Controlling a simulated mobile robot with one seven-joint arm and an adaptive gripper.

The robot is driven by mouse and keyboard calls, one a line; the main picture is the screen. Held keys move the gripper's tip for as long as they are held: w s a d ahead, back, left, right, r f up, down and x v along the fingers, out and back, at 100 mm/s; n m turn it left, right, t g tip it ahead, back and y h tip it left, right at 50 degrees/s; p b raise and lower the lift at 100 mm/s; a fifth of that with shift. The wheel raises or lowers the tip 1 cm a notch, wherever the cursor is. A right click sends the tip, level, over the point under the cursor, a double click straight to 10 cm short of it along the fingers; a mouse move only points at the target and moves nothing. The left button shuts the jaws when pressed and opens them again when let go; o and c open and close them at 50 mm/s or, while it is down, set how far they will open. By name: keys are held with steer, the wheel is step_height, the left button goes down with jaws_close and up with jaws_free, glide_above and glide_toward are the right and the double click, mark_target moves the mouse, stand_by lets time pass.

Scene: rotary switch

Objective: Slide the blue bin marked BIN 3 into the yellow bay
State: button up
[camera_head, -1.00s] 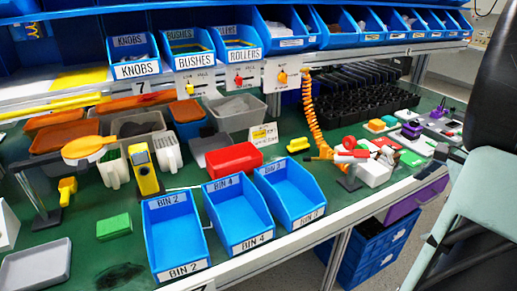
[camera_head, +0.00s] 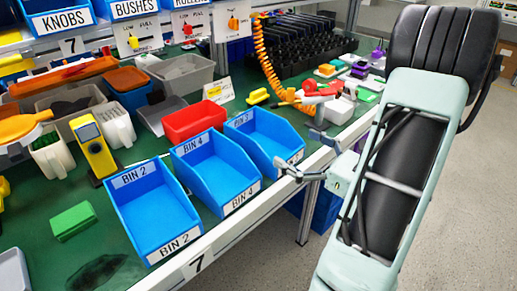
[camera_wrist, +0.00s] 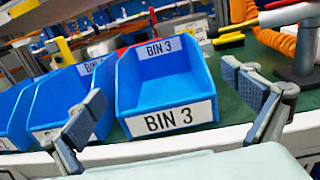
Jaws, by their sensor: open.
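The blue bin marked BIN 3 (camera_head: 268,132) stands on the green bench top at the right end of a row of blue bins. In the wrist view BIN 3 (camera_wrist: 160,85) is upright and empty, with its front label facing me. My gripper (camera_head: 306,152) is open at the bin's front edge. Its fingers (camera_wrist: 170,102) show either side of the bin, with gaps between them and its walls. It holds nothing. In the head view a finger partly covers the front label. I cannot make out a yellow bay for certain in the current views.
BIN 4 (camera_head: 213,168) stands close left of BIN 3, and BIN 2 (camera_head: 155,212) is further left. A red bin (camera_head: 195,121) sits behind BIN 4. An orange coiled hose (camera_head: 268,60) hangs behind BIN 3. Small coloured parts lie to its right.

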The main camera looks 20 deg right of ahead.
steer(key=x, duration=0.4)
steer(key=shift+w+a, duration=0.2)
steer(key=shift+w, duration=0.2)
steer(key=shift+r+b+x, duration=0.2)
steer(key=shift+b+x, duration=0.2)
steer(key=shift+x, duration=0.95)
steer(key=shift+r+b+x, duration=0.15)
steer(key=shift+b+x, duration=0.2)
steer(key=shift+x, duration=1)
steer(key=shift+c, duration=0.3)
steer(key=c, duration=1.2)
steer(key=shift+r, duration=0.15)
steer(key=shift+c, duration=0.2)
